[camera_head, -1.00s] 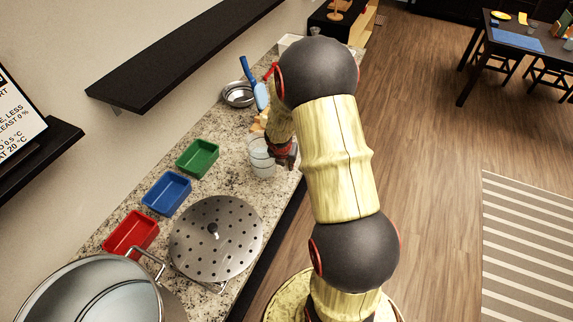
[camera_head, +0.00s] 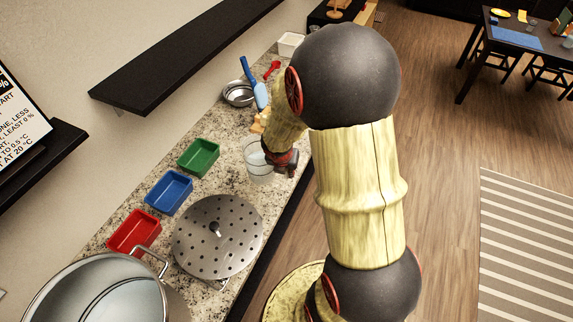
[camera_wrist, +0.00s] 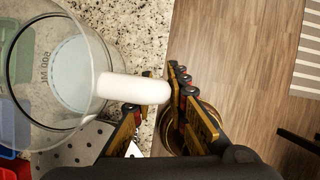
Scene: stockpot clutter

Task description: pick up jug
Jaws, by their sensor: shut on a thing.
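The jug (camera_head: 257,163) is clear, with a white handle (camera_wrist: 128,88) and measuring marks on its wall. In the head view it is upright at the right side of the counter, beyond the perforated lid. My gripper (camera_head: 281,160) is at the jug's right side. In the wrist view the jug (camera_wrist: 60,75) fills the upper left, and my gripper (camera_wrist: 158,98) is shut on its handle, one finger on each side. Whether the jug's base touches the counter is hard to tell.
Green (camera_head: 199,157), blue (camera_head: 167,192) and red (camera_head: 133,233) bins line the wall side of the granite counter. The perforated metal lid (camera_head: 217,250) and a large stockpot (camera_head: 95,295) are nearer. A metal bowl (camera_head: 238,93) stands behind. A dark shelf (camera_head: 185,50) overhangs the wall side.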

